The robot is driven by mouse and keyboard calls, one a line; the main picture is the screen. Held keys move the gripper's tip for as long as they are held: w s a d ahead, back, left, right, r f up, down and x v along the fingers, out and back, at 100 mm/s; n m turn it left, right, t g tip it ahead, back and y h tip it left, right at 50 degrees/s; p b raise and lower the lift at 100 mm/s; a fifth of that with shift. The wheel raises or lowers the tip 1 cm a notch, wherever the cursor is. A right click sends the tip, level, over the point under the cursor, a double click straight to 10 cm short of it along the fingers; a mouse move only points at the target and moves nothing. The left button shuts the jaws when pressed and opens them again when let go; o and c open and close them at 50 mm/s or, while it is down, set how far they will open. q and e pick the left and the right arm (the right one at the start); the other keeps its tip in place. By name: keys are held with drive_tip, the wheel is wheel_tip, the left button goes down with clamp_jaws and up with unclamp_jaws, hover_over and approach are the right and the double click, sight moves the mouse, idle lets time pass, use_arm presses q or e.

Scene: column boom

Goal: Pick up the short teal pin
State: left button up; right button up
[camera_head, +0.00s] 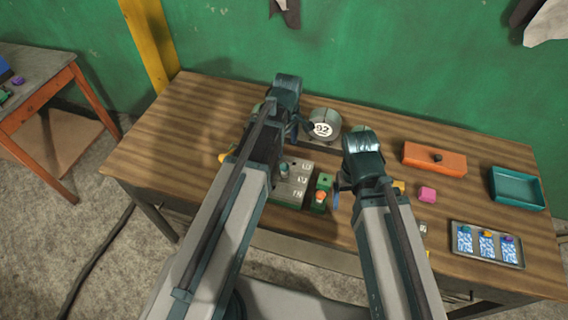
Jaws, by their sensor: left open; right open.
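A small teal-grey pin (283,170) stands upright in a grey-green board (292,193) with white number labels, at the middle of the table; I cannot tell if it is the short one. Part of the board is hidden behind my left arm. My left gripper (299,127) is open, beyond the board and near a round object marked 92. My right gripper (343,184) is open, to the right of the board, and its fingers are small and partly hidden in this view. Neither gripper visibly holds anything.
A green block with an orange top (321,196) stands between the board and my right gripper. The round object (324,123) stands behind.

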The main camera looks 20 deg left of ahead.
sight(285, 170)
use_arm(q)
wheel_tip(285, 170, down, 9)
drive_tip(key=b, duration=0.8)
drive_tip(key=shift+r, duration=0.1)
use_arm(e)
wheel_tip(285, 170, down, 9)
drive_tip(key=shift+r, duration=0.2)
use_arm(q)
drive_tip(key=f+b, duration=0.1)
drive_tip(key=b, duration=0.1)
drive_tip(key=f+b, duration=0.1)
drive_tip(key=f, duration=0.1)
drive_tip(key=f+b, duration=0.2)
drive_tip(key=shift+s+a+f+b, duration=0.1)
drive_tip(key=shift+s+a+b, duration=0.2)
drive_tip(key=shift+s+b, duration=0.05)
use_arm(e)
wheel_tip(285, 170, down, 5)
drive_tip(key=shift+f, duration=0.15)
use_arm(q)
clamp_jaws()
